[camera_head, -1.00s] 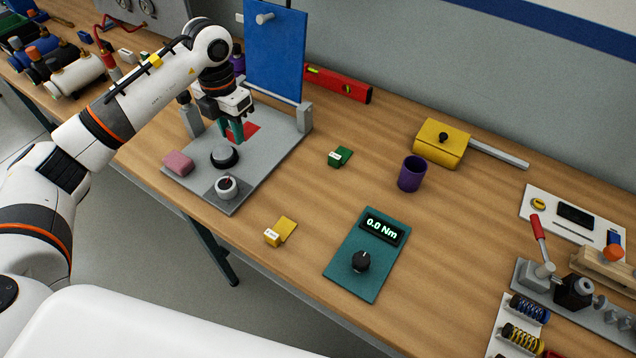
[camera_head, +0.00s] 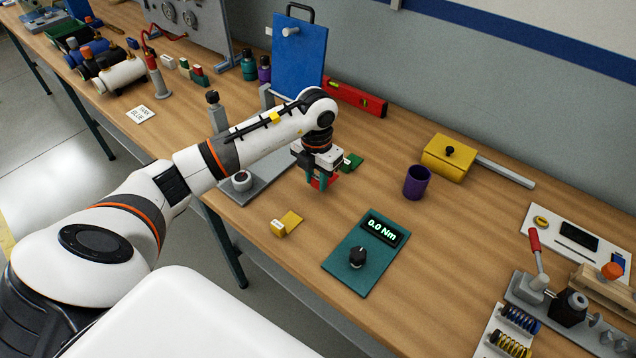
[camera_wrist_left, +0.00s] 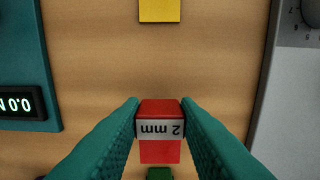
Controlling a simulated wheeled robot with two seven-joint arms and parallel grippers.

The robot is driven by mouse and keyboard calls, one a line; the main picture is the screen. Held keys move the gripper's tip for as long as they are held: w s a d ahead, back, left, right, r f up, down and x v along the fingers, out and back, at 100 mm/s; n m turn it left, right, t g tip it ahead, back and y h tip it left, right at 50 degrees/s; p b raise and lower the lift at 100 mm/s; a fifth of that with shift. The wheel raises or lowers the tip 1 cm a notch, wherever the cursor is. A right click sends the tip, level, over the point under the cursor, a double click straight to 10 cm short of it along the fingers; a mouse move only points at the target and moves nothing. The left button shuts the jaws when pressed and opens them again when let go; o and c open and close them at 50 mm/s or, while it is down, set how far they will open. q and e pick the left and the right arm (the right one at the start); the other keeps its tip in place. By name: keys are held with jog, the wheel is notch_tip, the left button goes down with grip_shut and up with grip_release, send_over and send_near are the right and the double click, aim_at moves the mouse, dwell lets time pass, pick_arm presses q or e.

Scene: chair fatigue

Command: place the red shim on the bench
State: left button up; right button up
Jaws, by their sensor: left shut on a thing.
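A red shim (camera_wrist_left: 160,152) with a white "2 mm" label is between the teal fingertips of my left gripper (camera_wrist_left: 160,120) in the left wrist view. In the head view, my left gripper (camera_head: 322,183) is shut on the red shim (camera_head: 318,184) low over the wooden bench (camera_head: 300,215), between the yellow and green shims. Whether the shim touches the bench I cannot tell. My right gripper is not in view.
A yellow shim (camera_head: 288,222) lies in front and a green shim (camera_head: 352,162) lies just behind my gripper. A teal torque meter (camera_head: 350,277) and a purple cup (camera_head: 417,183) are to the right. A grey fixture plate (camera_head: 262,185) is to the left, partly hidden by my arm.

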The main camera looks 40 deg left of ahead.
aim_at(317, 178)
pick_arm(q)
notch_tip(317, 178, down, 2)
jog(key=shift+f+p, duration=0.2)
jog(key=shift+p, duration=0.1)
jog(key=shift+f, duration=0.3)
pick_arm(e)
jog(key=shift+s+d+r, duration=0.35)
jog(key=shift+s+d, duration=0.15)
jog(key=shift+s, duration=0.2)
pick_arm(q)
jog(key=shift+f, duration=0.15)
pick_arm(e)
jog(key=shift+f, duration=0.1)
pick_arm(q)
jog(key=o, duration=1)
jog(key=shift+c, duration=0.2)
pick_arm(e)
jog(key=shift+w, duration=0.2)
